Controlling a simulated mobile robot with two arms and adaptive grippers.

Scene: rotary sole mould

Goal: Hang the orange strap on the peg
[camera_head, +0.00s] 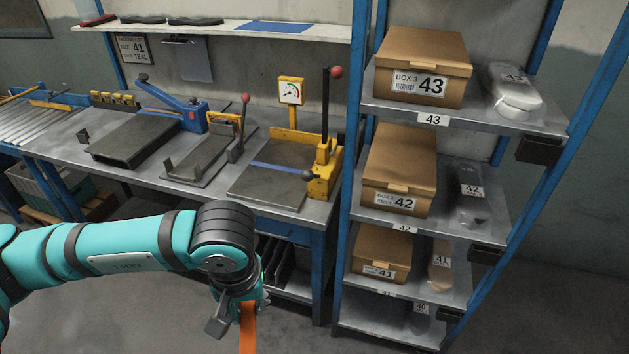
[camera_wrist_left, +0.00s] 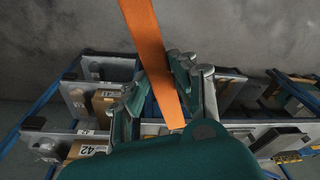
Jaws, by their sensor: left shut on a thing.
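The orange strap (camera_head: 248,328) hangs down from my left gripper (camera_head: 240,296) at the bottom of the head view, its lower end cut off by the frame. In the left wrist view the strap (camera_wrist_left: 146,45) is a flat orange band running between the fingers of my left gripper (camera_wrist_left: 160,92), which is shut on it. The strap is held in the air in front of the bench, left of the shelf rack. I cannot make out a peg in either view. My right gripper is not in view.
A workbench (camera_head: 140,182) with presses and a gauge stands behind my left arm. A blue-framed shelf rack (camera_head: 362,103) at right holds brown boxes (camera_head: 425,68) and shoe forms in bags. Dark blocks (camera_head: 539,150) stick out at its right side. Floor in front is clear.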

